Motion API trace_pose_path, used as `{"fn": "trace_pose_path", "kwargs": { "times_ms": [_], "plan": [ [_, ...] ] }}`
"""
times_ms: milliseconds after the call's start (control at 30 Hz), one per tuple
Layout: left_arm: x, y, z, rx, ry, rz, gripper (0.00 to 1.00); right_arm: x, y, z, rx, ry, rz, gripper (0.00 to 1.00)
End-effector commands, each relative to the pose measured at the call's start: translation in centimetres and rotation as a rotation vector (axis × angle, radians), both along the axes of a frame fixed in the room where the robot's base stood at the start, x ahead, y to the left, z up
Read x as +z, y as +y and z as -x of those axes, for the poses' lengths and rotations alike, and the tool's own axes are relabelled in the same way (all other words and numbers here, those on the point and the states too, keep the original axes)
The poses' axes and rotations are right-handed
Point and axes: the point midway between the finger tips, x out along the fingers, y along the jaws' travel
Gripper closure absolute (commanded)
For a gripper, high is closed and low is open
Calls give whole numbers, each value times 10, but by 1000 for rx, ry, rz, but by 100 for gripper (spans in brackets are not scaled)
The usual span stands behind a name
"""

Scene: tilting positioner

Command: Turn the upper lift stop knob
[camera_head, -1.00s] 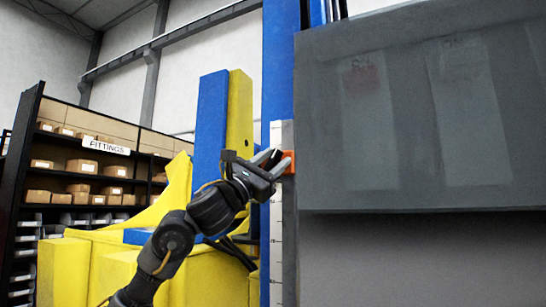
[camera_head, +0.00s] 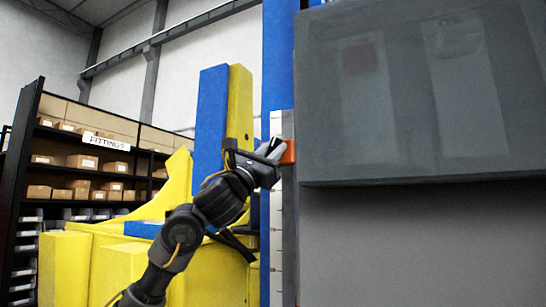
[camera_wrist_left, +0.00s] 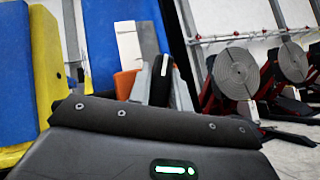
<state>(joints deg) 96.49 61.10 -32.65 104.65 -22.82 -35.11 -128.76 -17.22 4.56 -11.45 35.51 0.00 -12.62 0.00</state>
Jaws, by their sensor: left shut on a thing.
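The orange lift stop (camera_head: 288,152) sits on the upright scale rail (camera_head: 277,235), near its top and just left of the big grey panel. My left gripper (camera_head: 277,151) reaches it from the left and is shut at its near side. The gripper covers the stop's knob, so the grip on it is mostly hidden. In the left wrist view, part of the orange stop (camera_wrist_left: 125,83) shows beside a dark finger (camera_wrist_left: 162,80). My right gripper is in neither view.
The large grey panel (camera_head: 420,100) stands close to the right of the stop. A blue column (camera_head: 278,60) rises behind the rail. Yellow and blue machine parts (camera_head: 212,110) stand behind my arm. A shelf with boxes (camera_head: 85,165) is at the far left.

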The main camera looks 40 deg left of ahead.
Motion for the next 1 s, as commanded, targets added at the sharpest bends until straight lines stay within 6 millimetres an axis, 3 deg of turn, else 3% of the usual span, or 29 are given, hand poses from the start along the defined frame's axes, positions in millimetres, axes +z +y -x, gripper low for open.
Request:
{"fn": "trace_pose_path", "kwargs": {
  "times_ms": [33, 1000],
  "plan": [
    [-5, -1, 0, -3, -15, 38, 100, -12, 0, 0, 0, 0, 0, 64],
    [-5, -2, 2, 2, -291, 905, 100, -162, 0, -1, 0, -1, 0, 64]
  ]
}}
